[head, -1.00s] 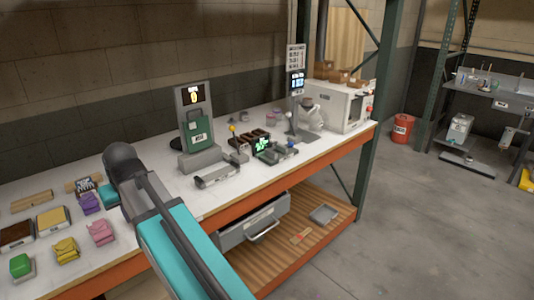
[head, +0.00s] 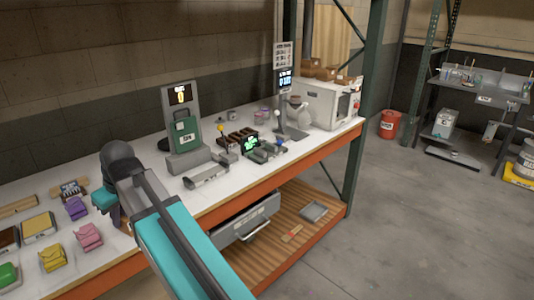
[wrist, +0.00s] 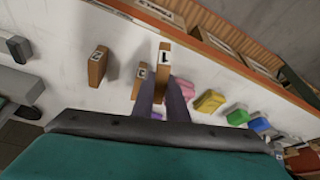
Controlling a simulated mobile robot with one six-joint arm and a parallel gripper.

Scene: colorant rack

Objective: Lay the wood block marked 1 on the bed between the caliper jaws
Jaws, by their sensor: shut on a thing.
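In the wrist view, my gripper (wrist: 164,92) is shut on the upright tan wood block marked 1 (wrist: 164,60), its label facing the camera. The bench top shows beneath it. Two other tan labelled blocks, one (wrist: 97,67) to the left and one (wrist: 140,74) close beside the fingers, are in the same view.
A grey stand with a display and green container (head: 184,130) stands behind that device. A unit with a green screen (head: 252,144) is farther right. Coloured pouches, including a pink one (head: 88,236), lie at the left.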

